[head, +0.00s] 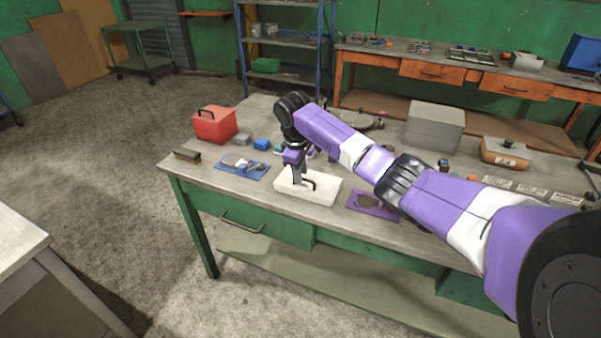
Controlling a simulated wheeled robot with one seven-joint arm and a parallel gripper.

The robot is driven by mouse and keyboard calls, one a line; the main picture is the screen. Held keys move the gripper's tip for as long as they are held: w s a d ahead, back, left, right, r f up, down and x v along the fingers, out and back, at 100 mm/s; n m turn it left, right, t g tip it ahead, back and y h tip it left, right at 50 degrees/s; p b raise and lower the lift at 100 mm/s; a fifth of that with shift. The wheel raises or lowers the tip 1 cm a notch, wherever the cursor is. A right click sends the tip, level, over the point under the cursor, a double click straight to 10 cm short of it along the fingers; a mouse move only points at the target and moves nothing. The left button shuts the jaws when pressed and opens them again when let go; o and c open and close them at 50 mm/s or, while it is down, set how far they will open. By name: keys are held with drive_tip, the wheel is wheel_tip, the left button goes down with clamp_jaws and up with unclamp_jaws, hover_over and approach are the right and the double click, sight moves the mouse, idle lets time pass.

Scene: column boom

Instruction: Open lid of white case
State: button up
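The white case (320,192) lies flat on the workbench near its front edge, with a dark handle on top. Its lid looks closed. My gripper (297,180) points down over the left part of the case, close to the handle. The fingertips are small and partly dark against the case. I cannot tell whether they touch the handle or are open or shut.
The workbench (225,190) also holds a red toolbox (214,124), a blue mat (243,168) with small items, a purple plate (373,206) right of the case, a grey box (434,126) and a brush (187,155). My arm spans the bench's right side.

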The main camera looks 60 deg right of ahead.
drive_tip(key=shift+f, duration=0.25)
clamp_jaws()
idle(1.4)
